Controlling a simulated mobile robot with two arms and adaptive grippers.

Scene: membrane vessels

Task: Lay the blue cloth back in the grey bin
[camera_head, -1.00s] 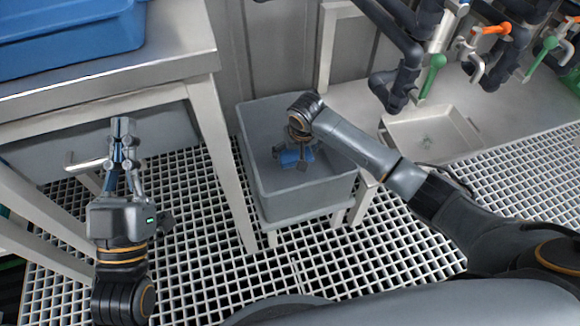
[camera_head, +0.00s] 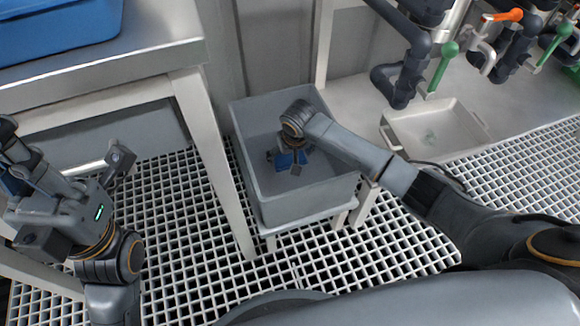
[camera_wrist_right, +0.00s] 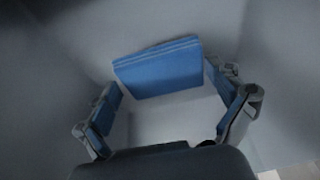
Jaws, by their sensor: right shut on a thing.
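The blue cloth (camera_wrist_right: 158,68) looks like a flat folded piece in the right wrist view, between the far ends of my fingers. The grey bin (camera_head: 306,209) stands on a low stand in the middle of the head view. My right gripper (camera_head: 288,161) reaches down inside the bin, shut on the cloth; it also shows in the right wrist view (camera_wrist_right: 166,108) with blue-faced fingers on both sides. Whether the cloth touches the bin floor is unclear. My left gripper (camera_head: 15,165) is at the left edge, away from the bin; its fingers are partly cut off.
A metal table (camera_head: 150,62) with a blue tub (camera_head: 60,30) stands at upper left. Dark pipes with green (camera_head: 443,66) and orange (camera_head: 503,15) valve handles hang at upper right. A shallow pale tray (camera_head: 436,128) lies below them. White floor grating surrounds the bin.

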